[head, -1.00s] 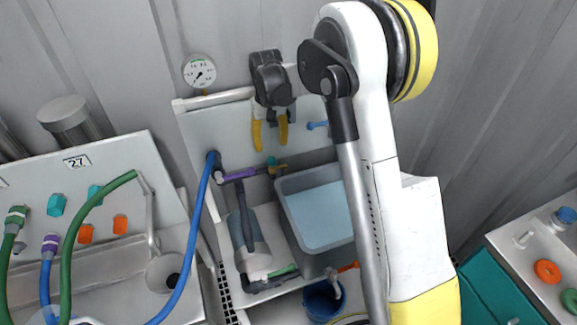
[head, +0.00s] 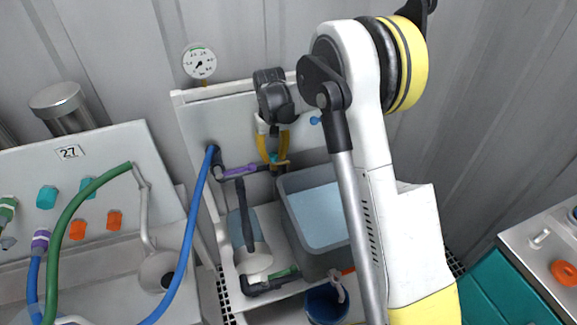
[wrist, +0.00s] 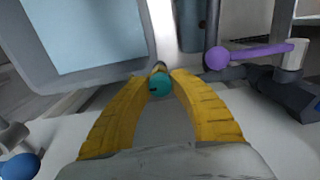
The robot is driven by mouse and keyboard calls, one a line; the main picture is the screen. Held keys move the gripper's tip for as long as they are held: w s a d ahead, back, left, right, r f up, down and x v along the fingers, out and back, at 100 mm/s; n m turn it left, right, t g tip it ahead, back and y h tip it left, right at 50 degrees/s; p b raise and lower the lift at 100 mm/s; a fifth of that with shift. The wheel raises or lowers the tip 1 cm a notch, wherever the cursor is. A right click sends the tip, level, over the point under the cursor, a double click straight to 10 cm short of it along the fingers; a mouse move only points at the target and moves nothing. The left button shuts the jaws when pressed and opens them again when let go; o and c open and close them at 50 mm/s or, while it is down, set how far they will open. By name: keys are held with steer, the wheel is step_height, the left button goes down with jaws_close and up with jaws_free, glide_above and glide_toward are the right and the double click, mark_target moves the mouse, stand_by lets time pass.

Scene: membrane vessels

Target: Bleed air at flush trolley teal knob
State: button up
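The teal knob (wrist: 160,84) sits between the fingertips of my gripper (wrist: 160,82) in the wrist view. My two yellow fingers are spread on either side of it, with a narrow gap seeming to show at each side. In the head view my gripper (head: 272,160) hangs over the trolley's back panel (head: 205,120), and the teal knob (head: 279,163) shows small at its fingertips. The purple-handled lever (head: 238,170) lies just left of it in the head view. Whether the fingers touch the knob is hard to tell.
A grey tank (head: 284,205) of pale blue water stands below and right of my gripper. A blue hose (head: 193,230) joins the trolley at left. A pressure gauge (head: 199,63) is on top. A blue bucket (head: 326,303) stands low in front.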

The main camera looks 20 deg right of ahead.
jaws_close()
steer(key=n, duration=0.5)
steer(key=shift+n, duration=0.4)
steer(key=n, duration=0.6)
stand_by(6.1)
